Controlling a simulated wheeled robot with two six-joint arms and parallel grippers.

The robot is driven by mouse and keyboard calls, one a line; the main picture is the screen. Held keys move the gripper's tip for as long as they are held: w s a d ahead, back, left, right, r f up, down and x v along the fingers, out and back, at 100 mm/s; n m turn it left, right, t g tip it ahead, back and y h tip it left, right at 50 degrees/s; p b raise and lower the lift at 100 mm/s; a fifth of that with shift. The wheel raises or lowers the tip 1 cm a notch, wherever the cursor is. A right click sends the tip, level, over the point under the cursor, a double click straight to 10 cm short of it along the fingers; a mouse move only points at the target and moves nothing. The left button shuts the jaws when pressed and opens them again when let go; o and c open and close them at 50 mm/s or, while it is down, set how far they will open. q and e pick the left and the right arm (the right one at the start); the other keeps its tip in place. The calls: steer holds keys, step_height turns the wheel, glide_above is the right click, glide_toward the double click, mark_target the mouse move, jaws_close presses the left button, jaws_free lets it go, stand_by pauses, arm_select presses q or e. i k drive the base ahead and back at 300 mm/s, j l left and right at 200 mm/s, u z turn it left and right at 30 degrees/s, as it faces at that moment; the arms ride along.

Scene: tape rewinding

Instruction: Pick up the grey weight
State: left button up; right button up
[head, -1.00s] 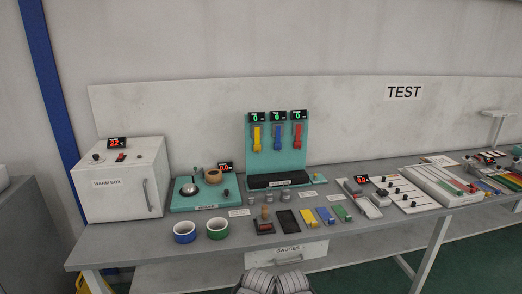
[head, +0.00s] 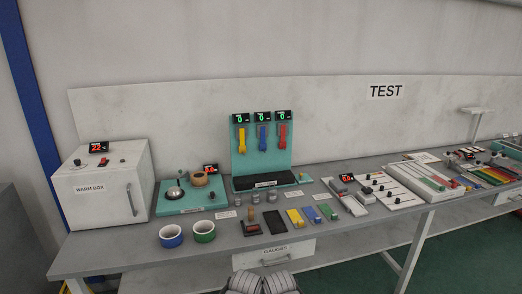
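Several small grey cylinders stand on the bench in front of the teal gauge stand. One grey weight (head: 271,197) is at the right of this group and another grey cylinder (head: 254,198) is to its left. They are too small to tell apart by marking. Neither gripper can be made out. Only grey ribbed parts of my own arms show at the bottom centre, below the bench's front edge and well short of the cylinders.
The warm box (head: 102,185) stands at left; the teal gauge stand (head: 242,165) rises behind.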

mark_target(256, 197)
steer(key=i+l+u, duration=0.25)
steer(key=i+l, duration=0.15)
steer(key=i+l+u, duration=0.25)
steer(key=i+l, duration=0.3)
